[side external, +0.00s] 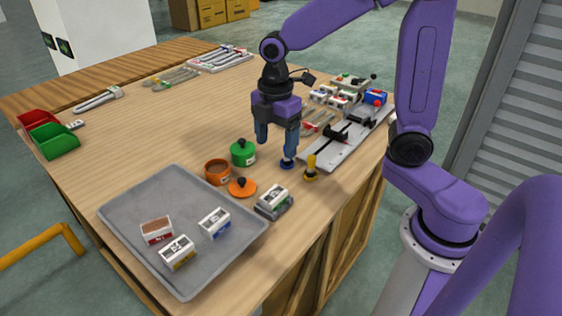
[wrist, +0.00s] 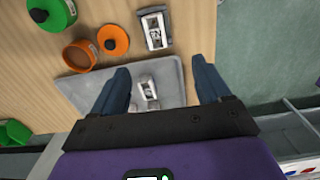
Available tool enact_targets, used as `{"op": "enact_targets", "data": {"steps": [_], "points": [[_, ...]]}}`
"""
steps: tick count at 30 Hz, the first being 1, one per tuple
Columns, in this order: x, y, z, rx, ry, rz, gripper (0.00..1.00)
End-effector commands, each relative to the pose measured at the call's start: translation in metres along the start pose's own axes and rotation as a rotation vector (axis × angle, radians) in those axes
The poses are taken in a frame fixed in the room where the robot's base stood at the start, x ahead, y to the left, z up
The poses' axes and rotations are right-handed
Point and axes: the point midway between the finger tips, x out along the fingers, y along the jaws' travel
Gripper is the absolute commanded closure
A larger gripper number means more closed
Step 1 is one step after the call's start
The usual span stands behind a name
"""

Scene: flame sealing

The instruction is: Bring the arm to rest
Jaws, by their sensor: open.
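My gripper (side external: 275,150) is open over the table (side external: 150,110), fingers pointing down, with nothing visible between them. In the wrist view my gripper (wrist: 160,66) also shows both fingers spread apart. A small blue-based piece (side external: 287,164) shows right at the tip of one finger in the side view; I cannot tell whether they touch. A yellow-topped piece (side external: 311,170) stands just right of it. A green jar (side external: 243,153), an open orange jar (side external: 217,172) and an orange lid (side external: 242,187) are in front of the gripper.
A grey tray (side external: 130,207) with three small boxes lies at the front. Another box (side external: 273,197) sits on a grey holder beside it. A metal rail plate (side external: 345,142) and small parts are to the right. Red (side external: 38,121) and green (side external: 55,141) bins stand at the left edge.

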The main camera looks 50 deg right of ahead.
Motion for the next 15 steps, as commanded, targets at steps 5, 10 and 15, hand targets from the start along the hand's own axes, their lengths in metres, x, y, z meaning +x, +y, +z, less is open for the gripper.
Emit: {"op": "enact_targets", "data": {"steps": [5,10,15], "points": [[-0.002,-0.035,-0.008,0.070,0.004,0.005,0.24],[-0.002,-0.074,-0.011,0.156,0.009,0.008,0.24],[-0.002,-0.114,-0.009,0.240,0.014,0.009,0.24]]}}
